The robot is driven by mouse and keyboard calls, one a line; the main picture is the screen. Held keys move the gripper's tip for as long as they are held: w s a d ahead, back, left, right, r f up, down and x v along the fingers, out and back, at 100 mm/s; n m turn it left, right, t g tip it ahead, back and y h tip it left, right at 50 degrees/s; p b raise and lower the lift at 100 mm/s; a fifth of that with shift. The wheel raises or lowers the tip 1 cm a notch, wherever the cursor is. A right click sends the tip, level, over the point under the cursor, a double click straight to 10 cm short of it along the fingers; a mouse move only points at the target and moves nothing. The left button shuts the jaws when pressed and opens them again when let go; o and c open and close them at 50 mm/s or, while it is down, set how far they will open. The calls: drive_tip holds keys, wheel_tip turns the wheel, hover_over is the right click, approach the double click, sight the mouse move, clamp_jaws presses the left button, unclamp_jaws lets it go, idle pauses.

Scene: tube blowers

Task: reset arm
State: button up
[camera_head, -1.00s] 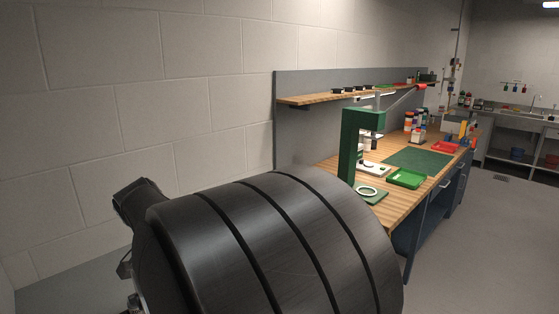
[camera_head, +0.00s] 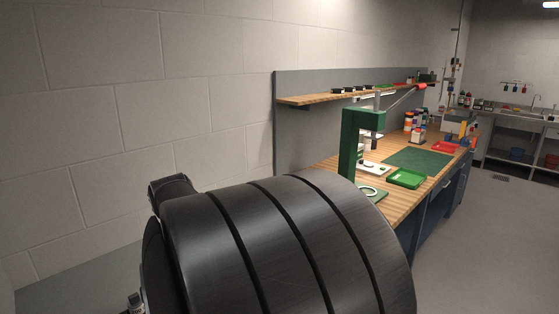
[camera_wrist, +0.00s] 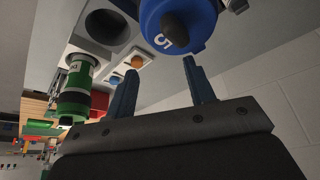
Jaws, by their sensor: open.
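My gripper (camera_wrist: 160,66) shows in the wrist view with its two blue fingers spread apart. Nothing sits between them. A blue round part (camera_wrist: 190,38) marked with a 5, with a dark knob on its face, is just beyond the fingertips at the top. It appears apart from the fingers. In the head view, a large black cylindrical part of my own arm fills the lower middle, and my gripper is not visible there.
In the wrist view, a green cylinder (camera_wrist: 74,80), a grey block with a round hole (camera_wrist: 106,27) and an orange knob (camera_wrist: 137,62) are to the left. The head view shows a wooden workbench (camera_head: 408,197) with a green tray (camera_head: 405,178) and a shelf (camera_head: 310,99).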

drive_tip(key=shift+w+a+n+g+y, duration=0.25)
drive_tip(key=shift+w+n+y, duration=0.15)
drive_tip(key=shift+n, duration=0.65)
drive_tip(key=shift+w+a+n+g+y, duration=0.1)
drive_tip(key=shift+w+n+g+y, duration=0.25)
drive_tip(key=shift+n, duration=0.75)
drive_tip(key=shift+w+a+n+g+y, duration=0.1)
drive_tip(key=shift+w+a+n+y, duration=0.25)
drive_tip(key=shift+n, duration=0.7)
drive_tip(key=shift+w+d, duration=0.1)
drive_tip(key=shift+w, duration=0.05)
drive_tip(key=o, duration=1.1)
drive_tip(key=s+a+f+g+h, duration=0.2)
drive_tip(key=s+a+g+h, duration=0.1)
drive_tip(key=s+a, duration=1.3)
drive_tip(key=f, duration=1)
drive_tip(key=shift+a, duration=0.2)
